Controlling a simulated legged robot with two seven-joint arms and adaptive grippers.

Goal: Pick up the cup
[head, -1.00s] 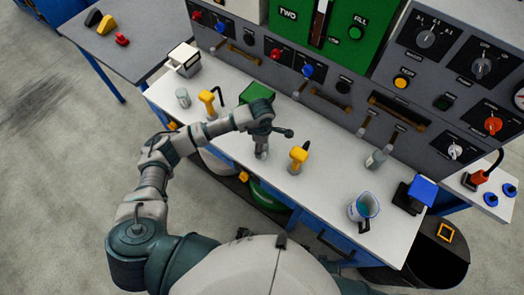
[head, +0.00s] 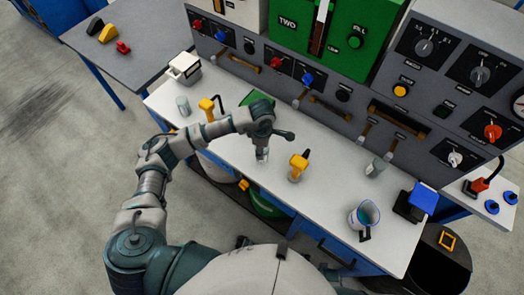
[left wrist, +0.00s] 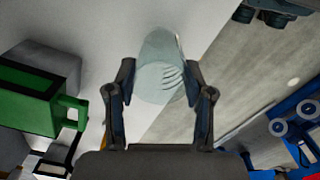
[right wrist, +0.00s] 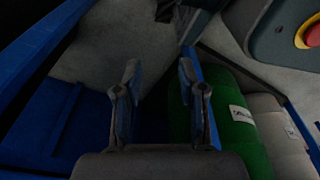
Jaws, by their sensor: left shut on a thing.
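A clear ribbed cup (left wrist: 160,72) is between the fingers of my left gripper (left wrist: 163,82) in the left wrist view. The fingers are shut on it from both sides. In the head view my left gripper (head: 262,146) points down over the white bench, with the cup (head: 262,155) partly hidden below it. I cannot tell whether the cup touches the bench. My right gripper (right wrist: 158,78) is open and empty in the right wrist view, low by blue panels; it is not in the head view.
The white bench (head: 330,210) also holds a yellow-handled tool (head: 298,166) right of my left gripper, another (head: 207,108) to its left, clear cups (head: 184,105) (head: 377,168), a jug with blue liquid (head: 364,216) and a blue-topped block (head: 422,197). The control panel (head: 340,110) rises behind.

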